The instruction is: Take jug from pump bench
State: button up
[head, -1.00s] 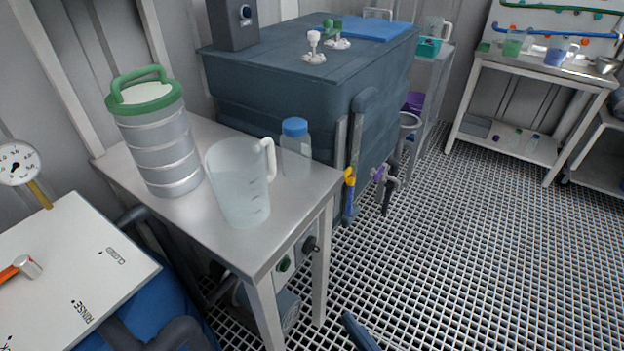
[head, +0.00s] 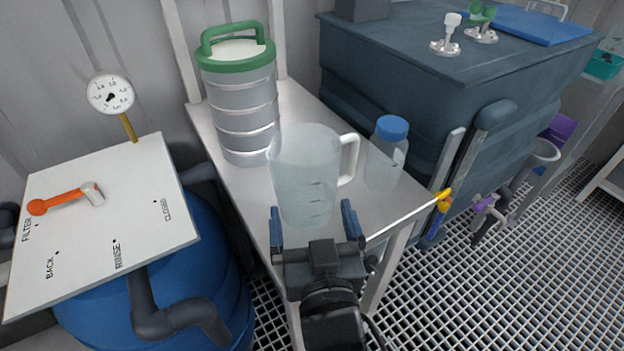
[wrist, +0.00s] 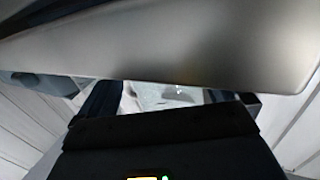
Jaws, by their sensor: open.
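The jug (head: 305,180) is a translucent, empty-looking plastic measuring jug with a white handle on its right side. It stands upright near the front edge of the metal pump bench (head: 247,196) in the head view. My gripper (head: 315,222) is open in front of the jug, its two blue fingers spread to either side of the jug's lower part as seen from the head. Whether the fingers reach around the jug is unclear. In the wrist view the bench (wrist: 200,45) fills the upper part as a grey slab, and a pale translucent shape shows between the dark fingers.
A stacked canister with a green handled lid (head: 238,95) stands behind left of the jug. A blue-capped bottle (head: 385,155) stands close to its right. A valve panel (head: 105,225) over a blue tank is at left, and a large dark tank (head: 450,95) behind right.

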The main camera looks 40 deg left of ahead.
jog(key=shift+x, duration=1.3)
jog(key=shift+c, duration=0.3)
jog(key=c, duration=0.7)
jog(key=shift+r, duration=0.1)
